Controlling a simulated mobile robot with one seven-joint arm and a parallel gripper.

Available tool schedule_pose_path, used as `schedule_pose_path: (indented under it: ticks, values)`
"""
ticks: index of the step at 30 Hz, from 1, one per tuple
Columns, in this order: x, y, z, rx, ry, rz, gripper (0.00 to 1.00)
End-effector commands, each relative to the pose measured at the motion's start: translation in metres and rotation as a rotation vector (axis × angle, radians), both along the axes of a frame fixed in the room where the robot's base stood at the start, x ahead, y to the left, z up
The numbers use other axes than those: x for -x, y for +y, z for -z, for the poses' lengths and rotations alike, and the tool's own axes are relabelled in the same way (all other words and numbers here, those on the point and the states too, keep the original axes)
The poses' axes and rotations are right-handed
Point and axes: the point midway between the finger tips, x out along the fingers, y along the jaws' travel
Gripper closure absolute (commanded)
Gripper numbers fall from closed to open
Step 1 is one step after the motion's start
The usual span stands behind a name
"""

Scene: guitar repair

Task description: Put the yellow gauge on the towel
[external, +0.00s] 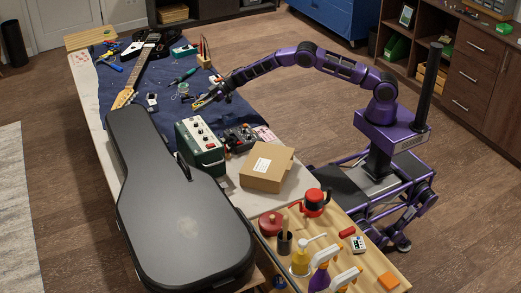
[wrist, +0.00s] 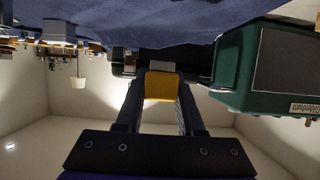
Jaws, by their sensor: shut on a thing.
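My gripper (external: 209,97) is over the workbench in the external view, low above the dark blue towel (external: 138,92). Its jaws are shut on the yellow gauge (wrist: 160,86), which shows as a yellow block between the two fingers (wrist: 160,97) in the wrist view. In the external view the gauge (external: 203,101) is a small yellow piece at the fingertips, too small to make out well. The towel (wrist: 130,22) fills the top of the wrist view, where the picture is upside down. I cannot tell whether the gauge touches it.
A green amplifier (external: 201,147) stands near the gripper; it also shows in the wrist view (wrist: 232,65). A guitar (external: 150,52) and small tools lie on the towel. A black guitar case (external: 180,215) and a cardboard box (external: 266,168) are nearer. Bare towel shows between the tools.

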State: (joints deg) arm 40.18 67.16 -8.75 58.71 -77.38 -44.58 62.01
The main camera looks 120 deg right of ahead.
Motion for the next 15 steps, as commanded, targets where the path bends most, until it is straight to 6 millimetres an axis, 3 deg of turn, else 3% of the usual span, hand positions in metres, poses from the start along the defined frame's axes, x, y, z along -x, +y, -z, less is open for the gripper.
schedule_pose_path:
  ticks: [3, 15]
  values:
    - [0.000, 0.000, 0.022, -0.001, -0.001, 0.001, 1.00]
    - [0.000, 0.000, 0.063, 0.000, -0.002, 0.001, 1.00]
